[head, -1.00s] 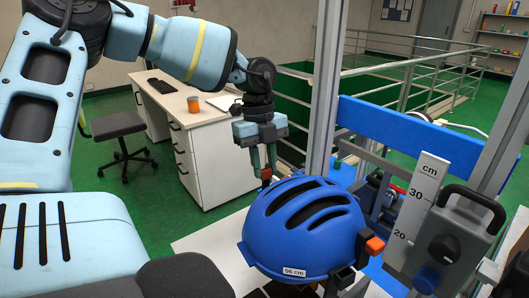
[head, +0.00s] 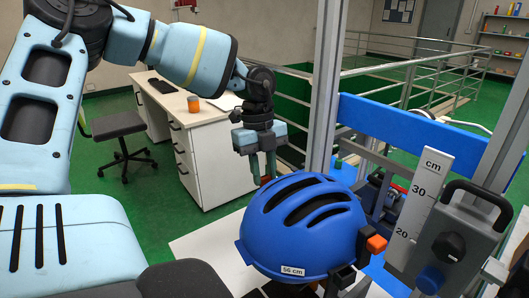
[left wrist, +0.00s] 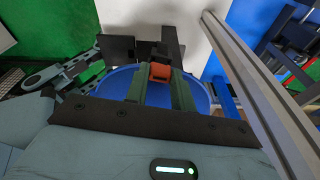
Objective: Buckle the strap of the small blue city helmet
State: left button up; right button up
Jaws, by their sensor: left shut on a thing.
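The blue city helmet (head: 300,225) sits dome up at the front centre, with dark vents and a "56 cm" label. My left gripper (head: 264,170) is just behind its far left edge, fingers pointing down. It is shut on a small orange-red buckle piece (head: 266,180). That piece shows between the fingers in the left wrist view (left wrist: 160,72), with the blue helmet shell (left wrist: 118,84) around and behind it. A second orange piece (head: 376,244) is at the helmet's right side. The strap itself cannot be made out. My right gripper is not seen.
The tower's metal post (head: 325,90) rises close behind the helmet. A blue crossbar (head: 405,135), a cm scale (head: 422,195) and a grey carriage with a handle (head: 455,245) stand to the right. A white desk (head: 200,130) and chair (head: 118,125) are farther back.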

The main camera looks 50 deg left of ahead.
pick_arm(q)
jog(key=shift+f, duration=0.25)
dwell(0.5)
jog(key=o, duration=0.8)
jog(key=shift+o, duration=0.2)
notch_tip(320, 180, up, 8)
jog(key=a, duration=0.1)
jog(key=shift+a+b, duration=0.2)
jog(key=shift+b, duration=0.1)
jog(key=shift+f, duration=0.2)
